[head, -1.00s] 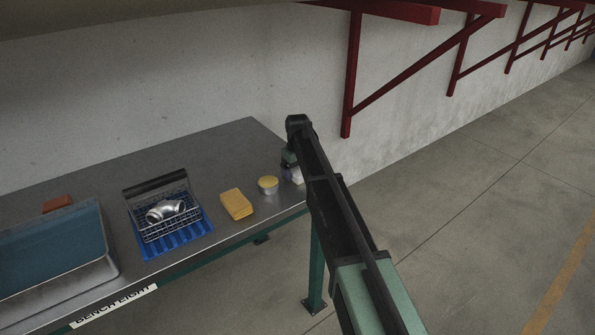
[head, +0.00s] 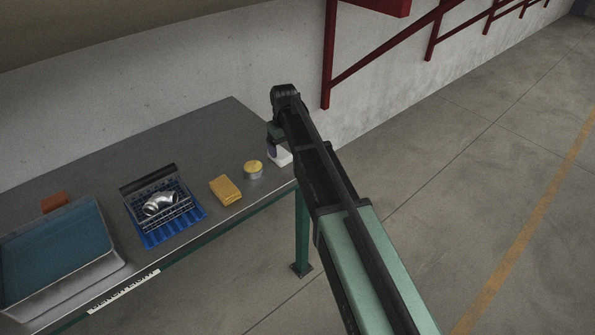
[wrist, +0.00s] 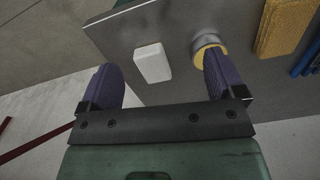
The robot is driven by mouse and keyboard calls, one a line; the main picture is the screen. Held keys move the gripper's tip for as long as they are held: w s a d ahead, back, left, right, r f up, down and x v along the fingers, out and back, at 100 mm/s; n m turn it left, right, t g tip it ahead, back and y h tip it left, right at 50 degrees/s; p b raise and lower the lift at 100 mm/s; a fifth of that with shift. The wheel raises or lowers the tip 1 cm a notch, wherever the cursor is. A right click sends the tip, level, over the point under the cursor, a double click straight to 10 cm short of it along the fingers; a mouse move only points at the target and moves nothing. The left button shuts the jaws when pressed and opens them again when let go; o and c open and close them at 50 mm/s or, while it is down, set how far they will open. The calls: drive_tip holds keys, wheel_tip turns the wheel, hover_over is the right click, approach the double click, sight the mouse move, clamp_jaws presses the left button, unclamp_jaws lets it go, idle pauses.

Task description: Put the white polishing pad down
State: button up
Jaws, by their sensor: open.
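The white polishing pad (wrist: 152,63) lies on the bench top near its right end. In the wrist view it sits between and beyond the two purple fingers of my gripper (wrist: 166,85), touching neither as far as I can see. My gripper is open and empty. In the head view the white pad (head: 284,158) shows just below the gripper, whose fingers are mostly hidden behind my arm.
A round tin with a yellow top (head: 253,168) stands left of the pad. Further left are a yellow sponge-like block (head: 226,190), a wire basket (head: 190,211) with a metal pipe elbow (head: 160,204) on a blue mat (head: 158,238), and a blue-filled tray (head: 115,258).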

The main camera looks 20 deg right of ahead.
drive_tip(key=s+m, duration=0.3)
drive_tip(key=s, duration=2.5)
drive_tip(key=shift+m, duration=0.3)
drive_tip(key=shift+r, duration=0.1)
drive_tip(key=shift+o, duration=0.4)
